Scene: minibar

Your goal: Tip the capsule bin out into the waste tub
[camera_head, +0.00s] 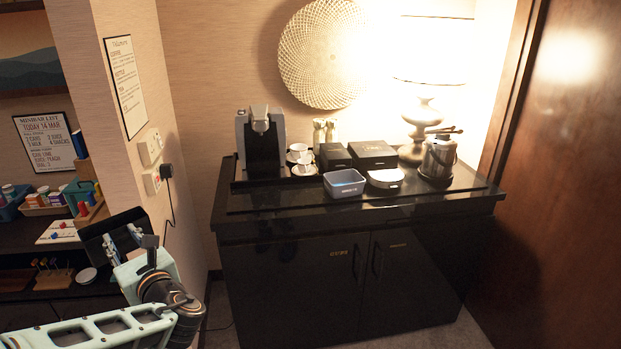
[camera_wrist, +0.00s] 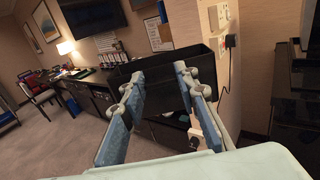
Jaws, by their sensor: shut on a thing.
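The capsule bin is a black open-topped box (camera_head: 95,232), held at the lower left of the head view, left of the counter. My gripper (camera_head: 122,240) is shut on it. In the wrist view the bin (camera_wrist: 162,105) sits between the two fingers, with its dark wall facing the camera. Its contents are hidden. A small grey open tub with a blue inside (camera_head: 345,192) stands at the counter's front edge and looks like the waste tub; I cannot read its label. My gripper is well to the left of it and apart from it.
The black counter (camera_head: 440,200) carries a coffee machine (camera_head: 262,140), cups (camera_head: 303,157), black boxes (camera_head: 373,154), a round white container (camera_head: 385,178), an ice bucket (camera_head: 438,158) and a lamp (camera_head: 423,115). A wall corner with sockets (camera_head: 151,147) stands close behind my gripper.

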